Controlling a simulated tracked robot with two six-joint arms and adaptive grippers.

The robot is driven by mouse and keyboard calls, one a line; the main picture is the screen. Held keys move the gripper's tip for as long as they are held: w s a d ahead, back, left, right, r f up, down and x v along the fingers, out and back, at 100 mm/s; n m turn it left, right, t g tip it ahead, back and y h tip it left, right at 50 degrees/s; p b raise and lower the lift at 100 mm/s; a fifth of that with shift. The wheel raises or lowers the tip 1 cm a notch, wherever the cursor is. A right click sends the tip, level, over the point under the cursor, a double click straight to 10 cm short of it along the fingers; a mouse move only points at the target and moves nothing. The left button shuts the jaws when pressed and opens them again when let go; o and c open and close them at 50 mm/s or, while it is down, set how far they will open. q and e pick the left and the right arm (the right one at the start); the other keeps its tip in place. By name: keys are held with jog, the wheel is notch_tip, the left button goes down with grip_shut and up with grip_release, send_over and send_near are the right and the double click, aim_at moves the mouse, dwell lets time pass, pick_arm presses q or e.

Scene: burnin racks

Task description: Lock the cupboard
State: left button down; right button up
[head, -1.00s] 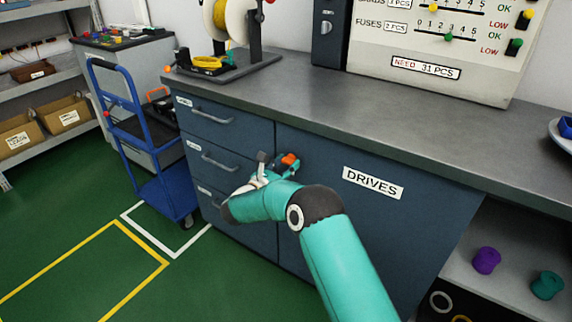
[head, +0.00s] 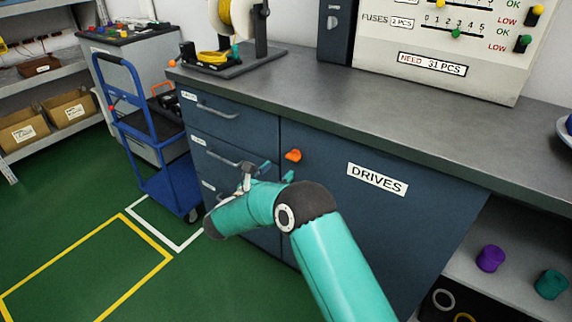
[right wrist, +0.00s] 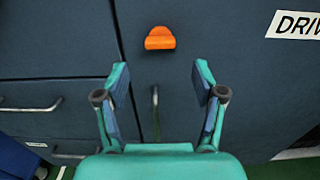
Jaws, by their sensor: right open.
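The cupboard door (head: 400,225) is dark blue, bears a DRIVES label and looks closed. An orange turn knob (head: 293,155) sits near its upper left edge; in the right wrist view the orange knob (right wrist: 160,39) lies crosswise, wider than tall. A thin vertical handle (right wrist: 155,112) shows below it in that view. My right gripper (head: 277,173) is open and empty in front of the door, below the knob and apart from it. In the right wrist view its fingers (right wrist: 161,80) stand either side of the handle's line, not closed on it. My left gripper is out of view.
Drawers with bar handles (head: 217,111) are left of the door. The grey worktop (head: 400,112) above carries a spool stand (head: 225,65) and a counter panel (head: 440,60). A blue trolley (head: 165,185) stands left. An open shelf (head: 515,260) with small parts is at right.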

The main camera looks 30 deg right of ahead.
jog(key=v, duration=0.5)
jog(key=shift+f, duration=0.15)
